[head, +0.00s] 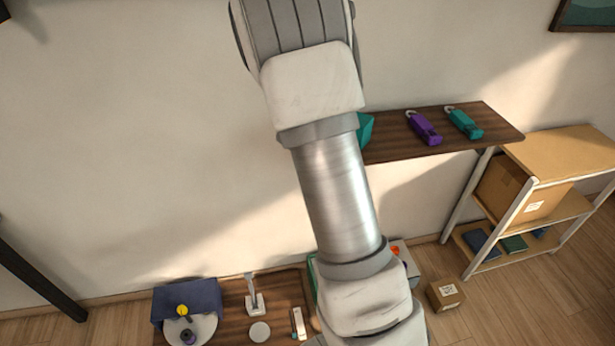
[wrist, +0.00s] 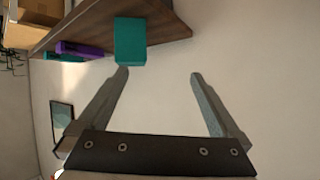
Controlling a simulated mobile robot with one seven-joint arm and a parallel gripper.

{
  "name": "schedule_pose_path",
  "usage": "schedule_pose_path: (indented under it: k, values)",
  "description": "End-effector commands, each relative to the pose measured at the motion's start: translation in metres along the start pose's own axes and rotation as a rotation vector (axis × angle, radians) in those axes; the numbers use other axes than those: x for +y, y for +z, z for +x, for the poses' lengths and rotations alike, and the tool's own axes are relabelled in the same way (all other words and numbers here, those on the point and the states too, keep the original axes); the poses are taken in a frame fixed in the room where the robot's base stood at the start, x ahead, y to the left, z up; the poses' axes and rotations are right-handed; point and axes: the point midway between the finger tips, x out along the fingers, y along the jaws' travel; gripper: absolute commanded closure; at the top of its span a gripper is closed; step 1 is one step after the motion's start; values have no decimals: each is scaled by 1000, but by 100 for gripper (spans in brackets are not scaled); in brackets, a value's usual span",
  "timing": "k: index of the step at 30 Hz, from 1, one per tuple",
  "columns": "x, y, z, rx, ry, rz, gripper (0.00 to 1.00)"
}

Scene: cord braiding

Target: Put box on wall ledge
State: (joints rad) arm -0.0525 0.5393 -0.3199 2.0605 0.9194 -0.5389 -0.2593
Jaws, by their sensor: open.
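A teal box (wrist: 130,41) sits at the edge of the dark wooden wall ledge (wrist: 172,18) in the wrist view. In the head view only a sliver of the teal box (head: 365,128) shows beside my arm, at the left part of the ledge (head: 385,151). My gripper (wrist: 160,75) is open, with nothing between its fingers. Its left fingertip is close to the box in the picture; I cannot tell whether they touch. My gripper is not visible in the head view, where my arm covers the middle.
A purple tool (head: 424,128) and a teal tool (head: 464,122) lie on the ledge. A shelf unit (head: 565,155) with a cardboard box (head: 515,190) stands at the right. A small carton (head: 445,294) is on the floor. A low table (head: 232,298) holds several items. The wall at left is clear.

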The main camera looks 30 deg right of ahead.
Motion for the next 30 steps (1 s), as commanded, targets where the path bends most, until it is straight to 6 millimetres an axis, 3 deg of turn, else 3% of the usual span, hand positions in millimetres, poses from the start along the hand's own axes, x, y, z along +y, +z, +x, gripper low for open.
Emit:
schedule_pose_path:
  k: [6, 10, 14, 20, 24, 30]
  values:
    - [-53, -14, -87, -181, -276, -9, 0]
    - [-68, -14, -147, -277, -415, -61, 0]
    - [-69, -10, -208, -362, -529, -143, 0]
    - [-46, 4, -297, -463, -641, -316, 0]
    - [-11, 20, -347, -513, -659, -453, 0]
    - [46, 41, -391, -556, -612, -622, 0]
